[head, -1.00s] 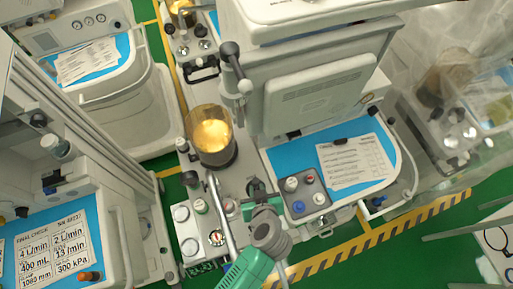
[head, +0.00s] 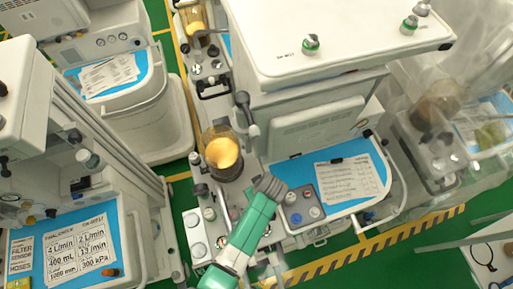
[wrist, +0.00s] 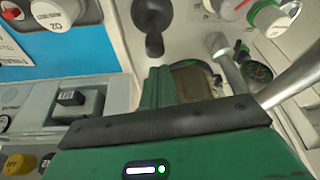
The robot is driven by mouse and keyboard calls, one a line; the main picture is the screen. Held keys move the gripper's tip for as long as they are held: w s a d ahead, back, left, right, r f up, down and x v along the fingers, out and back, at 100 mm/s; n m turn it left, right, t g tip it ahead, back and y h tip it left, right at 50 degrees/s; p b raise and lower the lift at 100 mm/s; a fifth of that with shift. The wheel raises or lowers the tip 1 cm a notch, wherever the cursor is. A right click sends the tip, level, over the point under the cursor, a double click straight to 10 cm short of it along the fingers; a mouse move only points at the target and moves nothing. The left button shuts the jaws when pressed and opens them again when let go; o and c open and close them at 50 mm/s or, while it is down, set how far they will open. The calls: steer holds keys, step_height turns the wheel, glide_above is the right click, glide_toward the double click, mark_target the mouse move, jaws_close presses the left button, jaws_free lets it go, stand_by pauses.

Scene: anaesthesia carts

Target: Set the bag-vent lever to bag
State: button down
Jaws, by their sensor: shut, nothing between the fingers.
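A black lever with a rounded knob (wrist: 153,20) stands on the pale panel at the top centre of the wrist view. It looks like the bag-vent lever, but no bag or vent label is readable, so its setting cannot be told. My gripper (wrist: 160,75) is shut and empty, with its green fingertip just below the lever's lower end in that picture. Whether they touch cannot be told. In the head view my green arm (head: 250,228) reaches over the front of the middle cart, and hides the lever and fingertips.
Chrome bars (wrist: 228,62) and a small gauge (wrist: 257,72) are close at the right of the fingers. In the head view an amber canister (head: 222,152) and a black-topped post (head: 243,103) stand behind my arm.

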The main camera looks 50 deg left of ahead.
steer(key=shift+x, duration=1.4)
